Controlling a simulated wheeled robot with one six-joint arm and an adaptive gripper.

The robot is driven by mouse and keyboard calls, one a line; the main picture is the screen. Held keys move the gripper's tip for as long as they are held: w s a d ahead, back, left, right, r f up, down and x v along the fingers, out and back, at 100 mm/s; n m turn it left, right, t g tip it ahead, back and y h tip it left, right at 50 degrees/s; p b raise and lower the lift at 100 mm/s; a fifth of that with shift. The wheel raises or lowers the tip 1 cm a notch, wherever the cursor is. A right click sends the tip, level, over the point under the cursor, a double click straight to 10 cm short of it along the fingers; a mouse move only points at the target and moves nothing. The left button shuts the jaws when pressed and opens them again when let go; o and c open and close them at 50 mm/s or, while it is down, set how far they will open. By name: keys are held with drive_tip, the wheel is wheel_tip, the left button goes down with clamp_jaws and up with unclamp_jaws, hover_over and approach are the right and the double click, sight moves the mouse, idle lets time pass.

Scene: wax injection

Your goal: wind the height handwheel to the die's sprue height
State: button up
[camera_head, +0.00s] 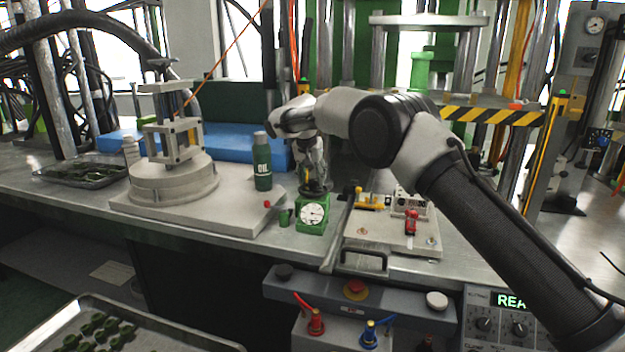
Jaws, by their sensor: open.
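My gripper (314,183) points down, open, just above a green box with a white dial (313,214) near the front of the bench. A dark round part on top of this box shows around and below the fingertips; I cannot tell whether it is the height handwheel or whether the fingers touch it. A small metal block with a red clamp (411,223) sits on a plate to the right; I cannot tell whether it is the die. No sprue can be made out. My arm hides part of the bench behind.
A grey round-based stand (172,186) and a green oil bottle (262,163) stand to the left. A control panel with a red button (355,289) fronts the bench. A tray of green parts (165,335) lies lower left. A striped bar (490,116) crosses behind my arm.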

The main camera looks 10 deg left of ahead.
drive_tip(key=v, duration=1)
drive_tip(key=shift+r, duration=0.2)
drive_tip(key=shift+s, duration=0.15)
